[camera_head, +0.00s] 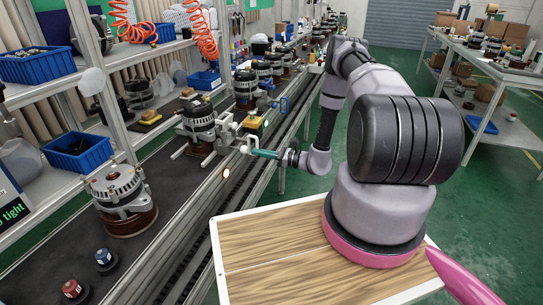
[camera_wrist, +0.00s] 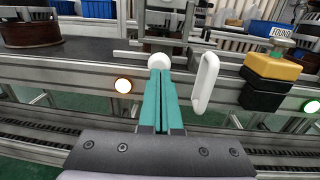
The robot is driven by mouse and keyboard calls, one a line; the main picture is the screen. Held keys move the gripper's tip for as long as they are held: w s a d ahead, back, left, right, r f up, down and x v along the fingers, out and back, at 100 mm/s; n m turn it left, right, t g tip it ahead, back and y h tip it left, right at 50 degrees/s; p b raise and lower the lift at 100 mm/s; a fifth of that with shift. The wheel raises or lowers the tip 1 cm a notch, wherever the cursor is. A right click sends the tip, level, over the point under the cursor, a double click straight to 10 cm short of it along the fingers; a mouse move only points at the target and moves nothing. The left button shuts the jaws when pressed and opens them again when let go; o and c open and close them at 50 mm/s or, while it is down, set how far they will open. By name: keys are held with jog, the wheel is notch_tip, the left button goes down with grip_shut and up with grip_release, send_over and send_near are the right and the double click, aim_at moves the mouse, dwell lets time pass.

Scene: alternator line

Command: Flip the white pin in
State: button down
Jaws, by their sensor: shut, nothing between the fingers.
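My gripper (camera_head: 252,152) reaches left from the arm to the edge of the conveyor line. In the wrist view its teal fingers (camera_wrist: 160,72) are together with nothing between them. A white round knob (camera_wrist: 159,60) shows right at the fingertips; I cannot tell whether they touch it. A white elongated loop (camera_wrist: 206,82) stands upright just right of the fingers, apart from them. Either may belong to the white pin; the pictures do not settle which. In the head view a white piece (camera_head: 244,149) shows by the fingertips, beside the grey-white clamp (camera_head: 226,132) at an alternator (camera_head: 199,122).
A yellow and black block (camera_wrist: 270,72) stands right of the loop. A lit round button (camera_wrist: 123,85) is on the rail to the left. Another alternator (camera_head: 122,195) and red and blue buttons (camera_head: 103,257) are nearer on the line. Blue bins (camera_head: 78,153) sit on the shelves.

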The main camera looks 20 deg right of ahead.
aim_at(247, 152)
jog(key=shift+x, duration=0.8)
jog(key=shift+x, duration=1.7)
jog(key=shift+w, duration=0.1)
